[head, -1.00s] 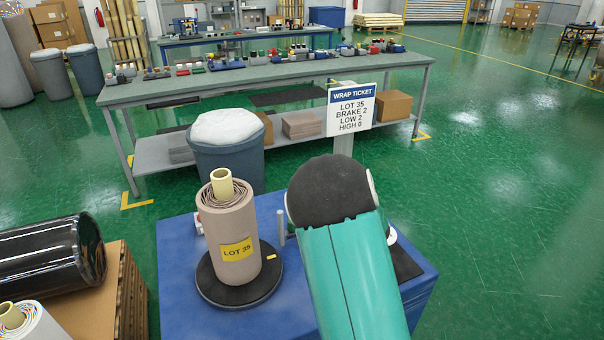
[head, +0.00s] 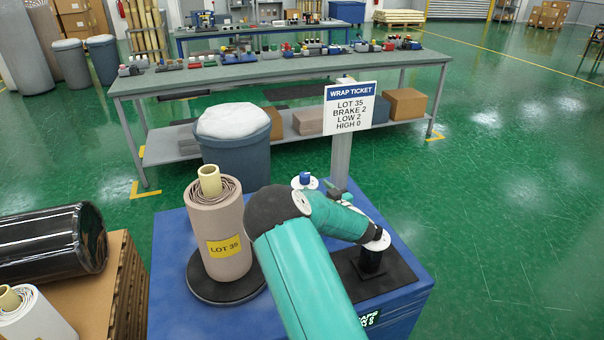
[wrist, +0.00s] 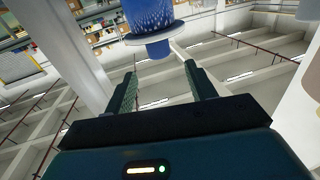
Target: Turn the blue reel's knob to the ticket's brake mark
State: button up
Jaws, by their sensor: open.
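In the head view, the wrap ticket (head: 350,108) on a grey post reads LOT 35, BRAKE 2, LOW 2, HIGH 0. A small blue knob on a pale disc (head: 305,179) shows behind my arm. In the wrist view, a speckled blue reel (wrist: 150,14) has a pale flange and a blue knob (wrist: 157,50) below it. My gripper (wrist: 162,70) is open and empty, its two fingers apart; the knob shows beyond the gap between the fingertips. Brake marks are not legible. In the head view my arm hides part of this area, and the fingers cannot be made out.
A wrapped roll labelled LOT 35 (head: 217,230) stands on a black turntable on the blue base (head: 170,270). A small green-lettered display (head: 370,318) is on its front. A black roll (head: 50,245) lies at left. A bin (head: 237,160) and a long workbench (head: 280,68) stand behind.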

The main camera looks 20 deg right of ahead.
aim_at(302, 173)
jog(key=w, duration=0.3)
jog(key=w+a, duration=0.1)
jog(key=w, duration=0.3)
jog(key=w+a, duration=0.1)
jog(key=w, duration=0.2)
jog(key=shift+w, duration=0.25)
jog(key=c, duration=1)
